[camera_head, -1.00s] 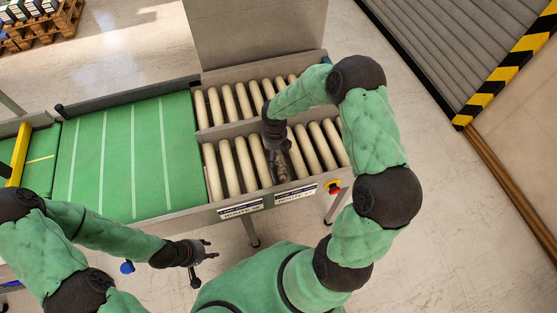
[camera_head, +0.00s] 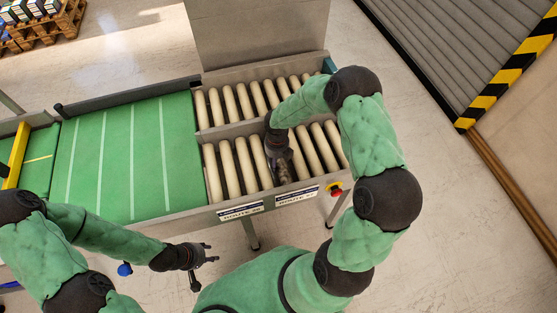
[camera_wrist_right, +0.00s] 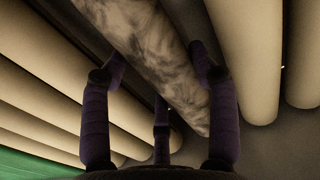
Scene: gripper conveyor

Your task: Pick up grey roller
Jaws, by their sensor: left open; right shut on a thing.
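The grey roller (camera_wrist_right: 160,50) has a mottled, marbled surface and lies among the cream rollers. In the right wrist view it runs diagonally between the fingers of my right gripper (camera_wrist_right: 160,95), which is shut on it. In the head view the right gripper (camera_head: 281,160) points down into the near roller section, and only a small part of the grey roller (camera_head: 284,177) shows under it. Its far part is hidden by the gripper. My left gripper (camera_head: 207,255) is open and empty in front of the conveyor.
Cream rollers (camera_head: 229,168) fill the near and far sections on both sides, close to the right gripper. A green belt (camera_head: 115,160) adjoins on the left. A grey divider (camera_head: 232,130) separates the two sections. A red button (camera_head: 335,190) sits at the near right corner.

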